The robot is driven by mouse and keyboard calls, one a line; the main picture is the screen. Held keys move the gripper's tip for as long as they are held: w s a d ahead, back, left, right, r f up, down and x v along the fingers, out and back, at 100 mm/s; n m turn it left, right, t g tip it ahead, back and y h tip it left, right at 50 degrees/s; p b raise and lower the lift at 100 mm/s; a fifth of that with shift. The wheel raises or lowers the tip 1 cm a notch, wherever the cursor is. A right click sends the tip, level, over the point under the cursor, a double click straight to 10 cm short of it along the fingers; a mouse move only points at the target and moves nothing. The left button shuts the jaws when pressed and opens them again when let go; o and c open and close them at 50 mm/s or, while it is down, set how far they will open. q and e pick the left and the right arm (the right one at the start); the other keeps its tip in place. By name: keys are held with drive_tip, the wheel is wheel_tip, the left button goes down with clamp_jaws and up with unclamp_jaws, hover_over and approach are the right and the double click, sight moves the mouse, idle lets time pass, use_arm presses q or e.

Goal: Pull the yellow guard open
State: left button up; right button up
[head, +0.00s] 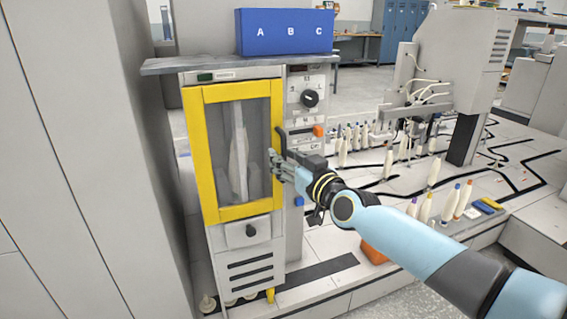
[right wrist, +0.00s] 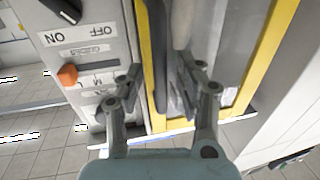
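The yellow guard (head: 196,150) is a yellow-framed door with a clear window on the front of a grey machine. It appears shut, and a pale tall shape shows behind the window. Its dark upright handle (right wrist: 159,60) runs along the frame's edge in the right wrist view. My right gripper (head: 275,164) is at the guard's right edge in the head view. In the right wrist view my right gripper (right wrist: 163,82) is open, with a finger on each side of the handle's line and gaps visible. I cannot tell whether it touches the handle. My left gripper is not in view.
A control panel with a black knob (head: 310,98) and an orange switch (head: 318,130) stands just right of the guard. A blue ABC box (head: 286,32) sits on top. Several bobbins stand on the table to the right. A grey cabinet (head: 100,130) stands close on the left.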

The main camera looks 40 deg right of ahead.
drive_tip(key=shift+w, duration=0.4)
clamp_jaws()
idle(0.4)
